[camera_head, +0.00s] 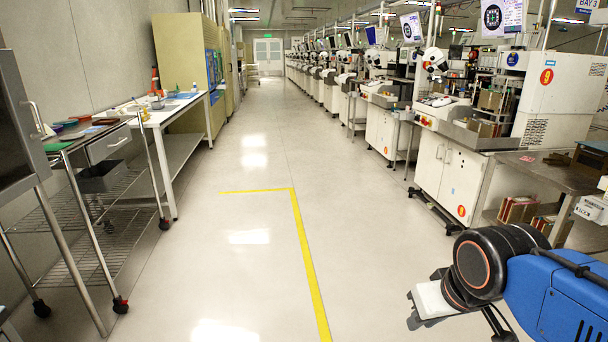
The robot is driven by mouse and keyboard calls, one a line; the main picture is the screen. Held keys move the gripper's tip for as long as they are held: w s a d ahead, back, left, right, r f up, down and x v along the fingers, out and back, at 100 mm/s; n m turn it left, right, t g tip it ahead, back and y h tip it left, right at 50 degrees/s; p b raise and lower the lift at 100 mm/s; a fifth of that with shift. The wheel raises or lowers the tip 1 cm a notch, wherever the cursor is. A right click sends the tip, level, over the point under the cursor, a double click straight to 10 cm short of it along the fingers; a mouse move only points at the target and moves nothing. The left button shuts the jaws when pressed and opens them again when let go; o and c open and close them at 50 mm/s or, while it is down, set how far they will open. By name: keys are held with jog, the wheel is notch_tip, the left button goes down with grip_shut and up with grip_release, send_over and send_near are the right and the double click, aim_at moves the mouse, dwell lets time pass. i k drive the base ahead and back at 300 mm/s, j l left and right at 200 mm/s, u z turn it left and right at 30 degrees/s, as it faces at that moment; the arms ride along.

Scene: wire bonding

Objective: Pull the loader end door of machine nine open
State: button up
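Machine nine (557,105) stands on the right, a white cabinet with a round orange badge reading 9. Its lower base (448,175) has white door panels with a handle, and they look shut. I cannot tell which panel is the loader end door. My blue arm comes in from the lower right. My gripper (424,302) is at its end, low in the picture, apart from the machine and in front of open floor. A pale block-like part shows between its dark ends, and I cannot tell whether it is open or shut.
A grey bench (545,172) with boxes adjoins machine nine on the right. More machines (388,125) line the right side. On the left stand a wire-shelf cart (75,215) and a white table (175,112). The aisle between, with a yellow floor line (305,250), is clear.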

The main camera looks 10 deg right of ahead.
aim_at(428, 174)
jog(key=i, duration=1.65)
jog(key=i+z, duration=0.25)
jog(key=i, duration=0.25)
jog(key=i+j+z, duration=0.3)
jog(key=i, duration=0.25)
jog(key=i+j+z, duration=0.25)
jog(key=i, duration=0.25)
jog(key=i+j+z, duration=0.15)
jog(key=i+z, duration=0.2)
jog(key=i+j+z, duration=0.5)
jog(key=z, duration=0.15)
